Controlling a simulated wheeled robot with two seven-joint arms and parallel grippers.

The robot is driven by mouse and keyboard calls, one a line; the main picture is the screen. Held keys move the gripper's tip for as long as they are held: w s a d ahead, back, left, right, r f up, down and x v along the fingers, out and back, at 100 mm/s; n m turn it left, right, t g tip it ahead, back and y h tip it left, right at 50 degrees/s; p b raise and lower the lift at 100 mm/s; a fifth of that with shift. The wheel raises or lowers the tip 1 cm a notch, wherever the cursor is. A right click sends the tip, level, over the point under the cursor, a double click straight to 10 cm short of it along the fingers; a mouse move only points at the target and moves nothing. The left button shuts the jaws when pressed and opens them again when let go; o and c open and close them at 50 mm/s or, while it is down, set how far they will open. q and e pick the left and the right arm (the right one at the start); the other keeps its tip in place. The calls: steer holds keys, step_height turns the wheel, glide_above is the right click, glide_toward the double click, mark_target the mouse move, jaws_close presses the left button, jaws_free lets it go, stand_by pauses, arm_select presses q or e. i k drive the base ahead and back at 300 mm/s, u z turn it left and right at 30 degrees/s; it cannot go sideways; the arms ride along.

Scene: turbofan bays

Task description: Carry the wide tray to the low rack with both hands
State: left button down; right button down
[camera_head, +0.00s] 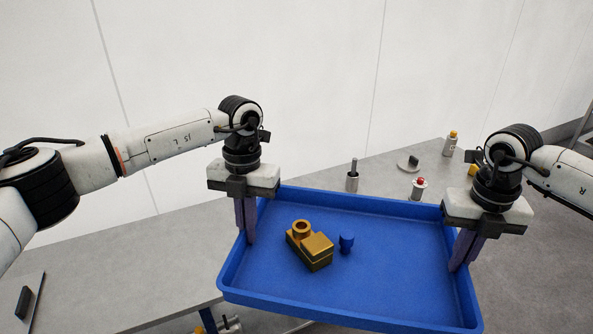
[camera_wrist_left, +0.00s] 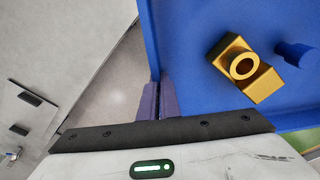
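The wide blue tray (camera_head: 350,315) is in front of me in the head view, roughly level. It carries a gold block-shaped part with a ring on top (camera_head: 312,248) and a small blue knob-like piece (camera_head: 346,243). My left gripper (camera_head: 246,222) is shut on the tray's left wall; the left wrist view shows its purple fingers (camera_wrist_left: 160,100) on either side of that wall. My right gripper (camera_head: 466,250) is at the right wall with its fingers straddling it, apparently shut on it. I cannot clearly identify the low rack in either view.
A grey table (camera_head: 120,275) runs behind and left of the tray. Behind the tray stand a grey cylinder with a rod (camera_head: 352,180), a red-topped piece (camera_head: 418,188) and an orange-capped bottle (camera_head: 450,143). A white wall (camera_head: 290,80) is behind. Partly hidden objects show below the tray's near-left corner.

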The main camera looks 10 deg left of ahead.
mark_target(188, 247)
steer(key=u, duration=1.1)
steer(key=i, duration=1.15)
steer(key=z, duration=5.7)
